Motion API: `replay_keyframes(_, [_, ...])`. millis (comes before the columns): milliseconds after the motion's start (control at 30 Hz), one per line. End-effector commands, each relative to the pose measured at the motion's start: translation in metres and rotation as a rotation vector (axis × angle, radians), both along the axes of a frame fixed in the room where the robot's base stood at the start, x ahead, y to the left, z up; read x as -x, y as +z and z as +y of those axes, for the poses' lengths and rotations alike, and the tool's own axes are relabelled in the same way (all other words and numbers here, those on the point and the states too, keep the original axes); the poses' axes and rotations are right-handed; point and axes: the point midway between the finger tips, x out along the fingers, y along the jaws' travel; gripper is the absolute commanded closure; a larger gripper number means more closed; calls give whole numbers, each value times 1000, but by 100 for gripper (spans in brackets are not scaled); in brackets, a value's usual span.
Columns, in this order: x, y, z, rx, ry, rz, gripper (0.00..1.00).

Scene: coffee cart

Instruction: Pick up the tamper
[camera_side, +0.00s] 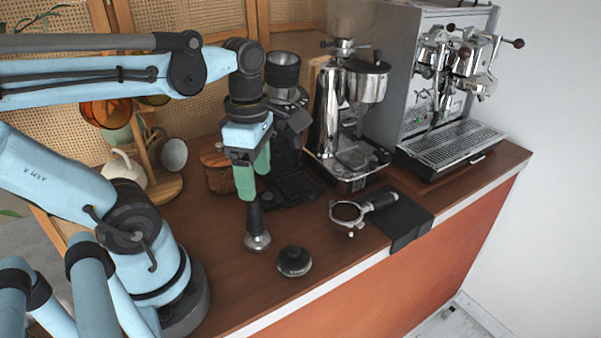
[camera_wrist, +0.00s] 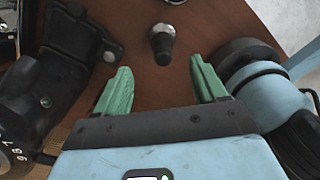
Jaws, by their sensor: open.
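The tamper (camera_side: 256,236) stands upright on the wooden counter, with a dark handle and a shiny metal base. It also shows in the wrist view (camera_wrist: 161,46), beyond the fingertips and roughly midway between them. My gripper (camera_side: 247,182) has green fingers pointing down, just above the tamper's handle in the side view. In the wrist view my gripper (camera_wrist: 160,80) is open, with nothing between its fingers.
A round black-topped puck tool (camera_side: 294,261) sits right of the tamper. A portafilter (camera_side: 360,208) rests by a black mat (camera_side: 408,222). Grinders, an espresso machine (camera_side: 450,90), a wooden jar (camera_side: 217,172) and a cup rack stand behind. The counter's front edge is close.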

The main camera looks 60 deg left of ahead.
Motion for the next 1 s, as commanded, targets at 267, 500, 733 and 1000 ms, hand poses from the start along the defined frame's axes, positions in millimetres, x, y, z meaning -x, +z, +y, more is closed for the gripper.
replay_keyframes(267, [0, -33, 0, 0, -2, -1, 29])
replay_keyframes(500, [0, -43, 0, 0, -2, -1, 29])
replay_keyframes(733, [5, -62, 2, 0, -1, -1, 29])
replay_keyframes(1000, [7, -86, 3, 0, -3, -1, 29])
